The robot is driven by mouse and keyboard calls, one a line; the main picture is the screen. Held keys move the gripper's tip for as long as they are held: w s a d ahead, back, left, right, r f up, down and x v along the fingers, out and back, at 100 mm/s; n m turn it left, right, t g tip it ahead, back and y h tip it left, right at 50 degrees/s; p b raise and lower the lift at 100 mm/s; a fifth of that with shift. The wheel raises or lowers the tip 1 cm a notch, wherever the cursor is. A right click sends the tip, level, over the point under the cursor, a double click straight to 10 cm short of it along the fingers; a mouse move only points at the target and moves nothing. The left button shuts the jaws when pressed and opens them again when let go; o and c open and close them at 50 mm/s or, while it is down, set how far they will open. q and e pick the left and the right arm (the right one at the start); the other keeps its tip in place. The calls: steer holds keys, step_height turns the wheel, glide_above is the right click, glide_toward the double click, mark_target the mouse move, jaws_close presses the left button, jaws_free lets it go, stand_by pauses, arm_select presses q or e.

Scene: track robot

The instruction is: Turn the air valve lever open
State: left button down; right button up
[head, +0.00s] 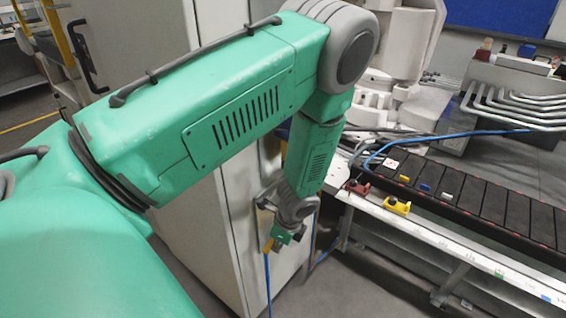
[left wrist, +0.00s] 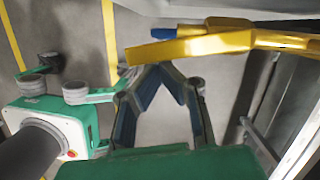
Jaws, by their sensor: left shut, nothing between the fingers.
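A yellow lever (left wrist: 195,47) lies across the upper part of the left wrist view, with a blue piece (left wrist: 172,32) beside it. In the head view a small yellow part (head: 268,246) shows by my left gripper, above a hanging blue hose (head: 267,280). My left gripper (head: 281,236) is low beside the pale cabinet. In the left wrist view its fingers (left wrist: 157,72) are shut with nothing between them, and their tips are close to the yellow lever. Whether they touch it I cannot tell. The valve body is mostly hidden in the head view. My right gripper is not in view.
The pale cabinet (head: 235,235) stands just behind my left forearm. A bench with a dark conveyor (head: 465,190) runs to the right, with a red block (head: 357,187) and a yellow block (head: 397,206) on its edge. Bent grey pipes (head: 520,105) are farther back.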

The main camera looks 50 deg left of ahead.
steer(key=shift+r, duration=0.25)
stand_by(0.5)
